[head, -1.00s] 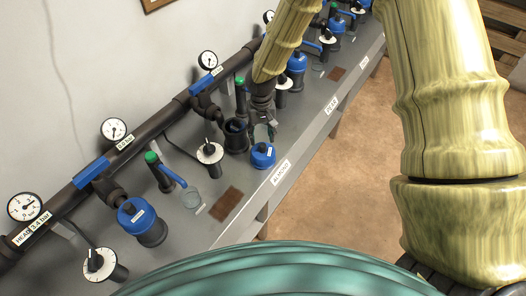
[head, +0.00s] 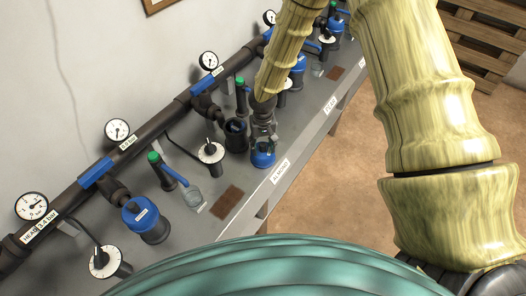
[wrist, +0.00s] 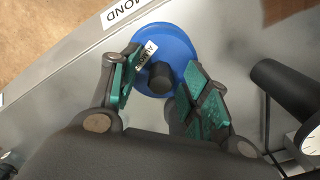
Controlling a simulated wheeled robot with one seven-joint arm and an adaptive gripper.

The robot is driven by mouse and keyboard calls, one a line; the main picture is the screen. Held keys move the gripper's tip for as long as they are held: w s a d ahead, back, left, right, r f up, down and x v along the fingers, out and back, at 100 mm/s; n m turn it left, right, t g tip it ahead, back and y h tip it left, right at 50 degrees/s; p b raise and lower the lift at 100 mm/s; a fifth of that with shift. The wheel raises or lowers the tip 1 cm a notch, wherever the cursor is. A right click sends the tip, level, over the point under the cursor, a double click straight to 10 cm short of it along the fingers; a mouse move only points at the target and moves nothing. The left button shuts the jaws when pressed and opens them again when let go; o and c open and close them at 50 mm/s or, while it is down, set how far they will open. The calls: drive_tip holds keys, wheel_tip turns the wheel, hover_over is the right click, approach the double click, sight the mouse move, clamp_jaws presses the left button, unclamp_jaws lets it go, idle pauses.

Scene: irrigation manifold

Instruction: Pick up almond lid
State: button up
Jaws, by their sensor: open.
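The almond lid (head: 263,158) is a round blue cap lying on the grey bench near its front edge, beside the ALMOND label. In the wrist view the lid (wrist: 183,45) shows a white tag and a dark central knob (wrist: 161,76). My gripper (head: 263,143) is right above the lid in the head view. In the wrist view my gripper (wrist: 156,88) is open, with its green-padded fingers on either side of the knob. I cannot tell whether the pads touch it.
An open dark filter housing (head: 236,137) stands just left of the lid. A dial timer (head: 210,152), a green-topped valve (head: 155,160) and a blue-capped filter (head: 144,216) stand along the bench. A brown mat (head: 227,202) lies near the edge.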

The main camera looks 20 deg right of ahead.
clamp_jaws()
drive_tip(key=shift+r, duration=0.1)
